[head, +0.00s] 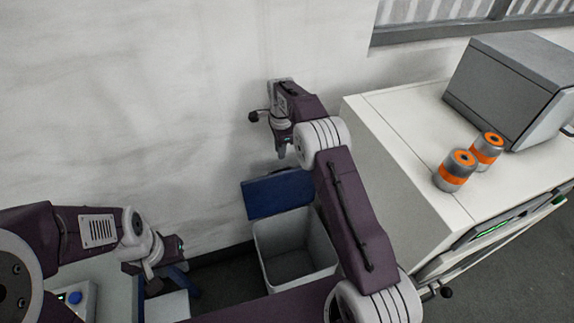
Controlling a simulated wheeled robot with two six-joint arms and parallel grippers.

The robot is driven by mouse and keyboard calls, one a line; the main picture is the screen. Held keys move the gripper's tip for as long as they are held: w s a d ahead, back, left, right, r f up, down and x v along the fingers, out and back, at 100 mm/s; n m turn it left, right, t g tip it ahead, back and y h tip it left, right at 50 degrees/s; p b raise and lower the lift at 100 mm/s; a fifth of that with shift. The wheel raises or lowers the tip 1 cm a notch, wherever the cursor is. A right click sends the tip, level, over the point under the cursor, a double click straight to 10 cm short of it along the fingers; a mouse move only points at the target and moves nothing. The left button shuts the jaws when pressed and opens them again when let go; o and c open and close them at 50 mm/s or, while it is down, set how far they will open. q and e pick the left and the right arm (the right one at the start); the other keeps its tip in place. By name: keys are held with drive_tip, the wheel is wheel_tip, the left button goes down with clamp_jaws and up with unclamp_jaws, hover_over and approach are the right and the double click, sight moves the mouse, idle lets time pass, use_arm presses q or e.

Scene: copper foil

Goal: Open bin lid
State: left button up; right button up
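The bin (264,258) is a light grey, square container on the floor against the wall, and I can see into it. It looks empty. Its blue lid (278,196) stands raised at the bin's rear edge, tilted back toward the wall. My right gripper (283,153) points down just above the lid's top edge; I cannot tell whether it touches the lid or whether its fingers are apart. My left gripper (168,280) is low at the left, away from the bin; its fingers are too small and dark to read.
A white cabinet (400,165) stands right of the bin. On it are two grey cans with orange bands (455,171) (487,151) and a grey box-shaped appliance (508,85). A device with a blue button (76,299) is at the lower left. Dark floor shows left of the bin.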

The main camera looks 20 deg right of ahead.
sight(280, 169)
drive_tip(key=f, duration=0.9)
drive_tip(key=shift+w+a, duration=0.15)
drive_tip(key=shift+w, duration=0.05)
drive_tip(key=shift+r, duration=0.1)
clamp_jaws()
idle(1.0)
